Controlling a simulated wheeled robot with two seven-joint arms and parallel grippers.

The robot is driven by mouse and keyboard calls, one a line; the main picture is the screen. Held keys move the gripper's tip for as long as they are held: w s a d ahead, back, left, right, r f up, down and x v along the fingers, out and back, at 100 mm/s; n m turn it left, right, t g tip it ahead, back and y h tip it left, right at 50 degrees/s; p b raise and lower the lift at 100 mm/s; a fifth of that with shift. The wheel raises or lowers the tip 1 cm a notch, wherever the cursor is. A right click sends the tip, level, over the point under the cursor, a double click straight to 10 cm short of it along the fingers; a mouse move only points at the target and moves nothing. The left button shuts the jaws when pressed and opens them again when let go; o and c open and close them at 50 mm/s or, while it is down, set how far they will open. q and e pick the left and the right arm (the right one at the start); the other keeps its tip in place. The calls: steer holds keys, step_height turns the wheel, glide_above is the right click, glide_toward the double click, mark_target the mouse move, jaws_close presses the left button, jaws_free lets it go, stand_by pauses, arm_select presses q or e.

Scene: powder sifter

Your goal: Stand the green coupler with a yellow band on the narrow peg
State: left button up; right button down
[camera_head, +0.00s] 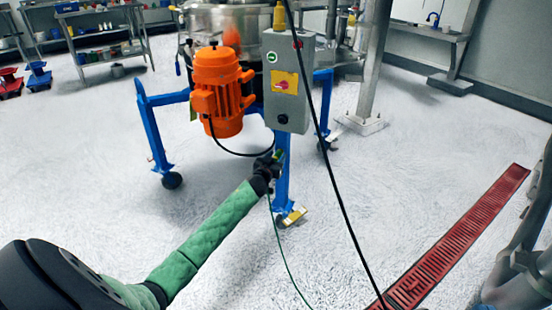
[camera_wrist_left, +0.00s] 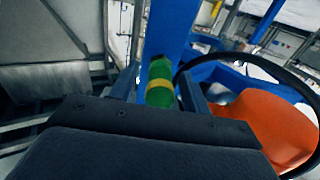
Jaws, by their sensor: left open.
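The green coupler with a yellow band shows in the left wrist view (camera_wrist_left: 160,82), in front of a blue post and between my finger tips. In the head view only a small green patch of it (camera_head: 280,155) shows beside the blue leg. My left gripper (camera_head: 272,163) is at that leg, below the grey control box. In the left wrist view my left gripper (camera_wrist_left: 160,92) is open, one finger on each side of the coupler. I cannot tell whether the fingers touch it. I cannot make out the narrow peg. My right gripper is not in view.
The grey control box (camera_head: 289,83) hangs just above my left gripper. The orange motor (camera_head: 222,90) stands to its left, with a black cable looping near the gripper. A long black cable crosses the head view. A red floor grate (camera_head: 460,240) lies at right; the floor between is clear.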

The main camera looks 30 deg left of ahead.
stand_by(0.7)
arm_select(q)
jaws_close()
steer(key=shift+s+p, duration=0.15)
steer(key=shift+p, duration=0.15)
steer(key=shift+s+d+p, duration=0.15)
steer(key=shift+s+p, duration=0.2)
steer(key=shift+s, duration=0.55)
steer(key=shift+s+d+p, duration=0.2)
steer(key=shift+s+p, duration=0.2)
steer(key=shift+s, duration=0.55)
steer(key=shift+s+d+p, duration=0.15)
steer(key=shift+s+p, duration=0.2)
steer(key=shift+s, duration=0.55)
